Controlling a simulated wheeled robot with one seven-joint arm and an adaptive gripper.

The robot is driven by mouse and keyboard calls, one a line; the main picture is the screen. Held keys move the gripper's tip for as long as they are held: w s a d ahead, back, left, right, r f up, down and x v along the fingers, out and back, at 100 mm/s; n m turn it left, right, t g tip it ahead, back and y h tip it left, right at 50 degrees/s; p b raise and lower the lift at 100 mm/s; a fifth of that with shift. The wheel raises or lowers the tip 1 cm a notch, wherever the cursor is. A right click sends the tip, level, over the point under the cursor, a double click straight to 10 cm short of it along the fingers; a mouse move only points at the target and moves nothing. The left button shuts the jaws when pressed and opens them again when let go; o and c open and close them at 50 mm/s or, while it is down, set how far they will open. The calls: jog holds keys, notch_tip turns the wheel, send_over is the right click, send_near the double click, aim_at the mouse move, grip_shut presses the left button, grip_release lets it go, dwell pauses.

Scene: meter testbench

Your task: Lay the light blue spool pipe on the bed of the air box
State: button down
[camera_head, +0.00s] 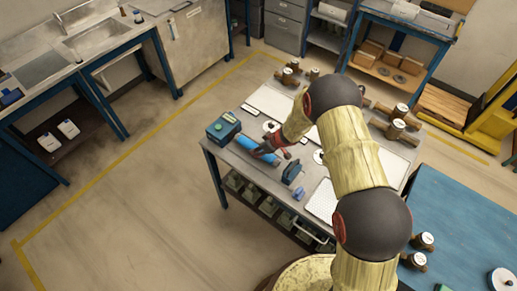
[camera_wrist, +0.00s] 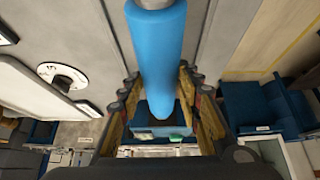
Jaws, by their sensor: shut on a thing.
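The light blue spool pipe (camera_head: 247,143) is at the left side of the grey workbench, at the end of my arm. In the wrist view the pipe (camera_wrist: 160,45) runs lengthwise between the fingers of my gripper (camera_wrist: 162,105), which is shut on it. In the head view my gripper (camera_head: 268,152) covers part of the pipe. A dark blue box (camera_head: 222,128), likely part of the air box, stands just beyond the pipe's left end. A blue box also shows past the pipe's end in the wrist view (camera_wrist: 158,124). I cannot tell whether the pipe touches a bed.
Brass-coloured meters (camera_head: 396,122) stand at the back right. A blue-topped table (camera_head: 455,215) is at the right. Floor left of the bench is clear.

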jog(key=shift+w+f, duration=0.1)
jog(key=shift+f, duration=0.45)
jog(key=c, duration=1.2)
grip_release()
jog(key=shift+o, duration=0.2)
jog(key=o, duration=0.5)
jog(key=shift+f, duration=0.1)
notch_tip(320, 180, up, 7)
jog(key=p, duration=0.7)
